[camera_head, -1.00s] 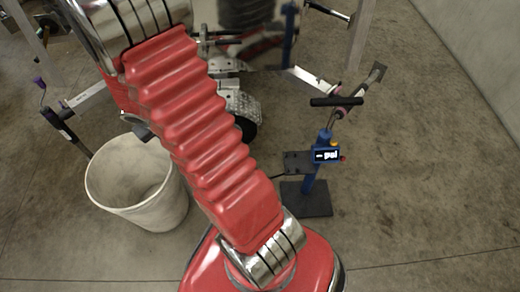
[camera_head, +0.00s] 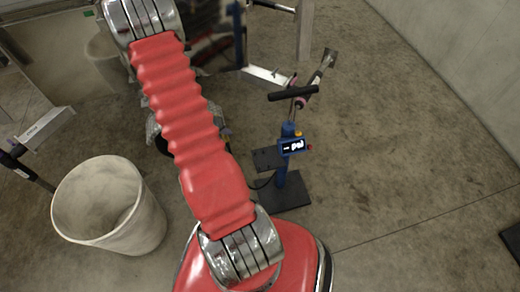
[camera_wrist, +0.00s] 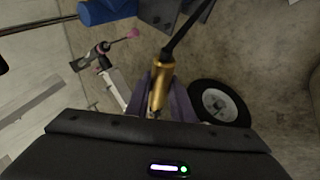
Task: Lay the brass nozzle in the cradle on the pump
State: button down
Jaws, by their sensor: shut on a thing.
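The pump (camera_head: 284,165) stands upright on a black base in the head view, with a blue post, black T-handle and lit gauge. A dark plate (camera_head: 268,158) juts from its left side and looks like the cradle. In the wrist view my gripper (camera_wrist: 160,88) is shut on the brass nozzle (camera_wrist: 158,93), which lies between its two purple-grey fingers. A black hose runs from the nozzle to the upper right. A dark grey bracket (camera_wrist: 172,12) and a blue part (camera_wrist: 106,10) show beyond the nozzle, apart from it. My gripper is not visible in the head view.
A whitish bin (camera_head: 108,208) stands on the floor at left. A wheel (camera_wrist: 218,103) shows right of the nozzle in the wrist view. Metal trailer framing (camera_head: 270,76) lies behind the pump. The concrete floor right of the pump is mostly clear, up to a wall (camera_head: 465,60).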

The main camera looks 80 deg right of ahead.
jog(key=s+d+f+g+h, duration=0.1)
jog(key=s+d+f+g, duration=0.2)
jog(key=s+f, duration=0.7)
jog(key=s+d, duration=0.1)
jog(key=s, duration=0.3)
jog(key=shift+d+m, duration=0.4)
jog(key=shift+s+f, duration=0.1)
jog(key=shift+f, duration=0.1)
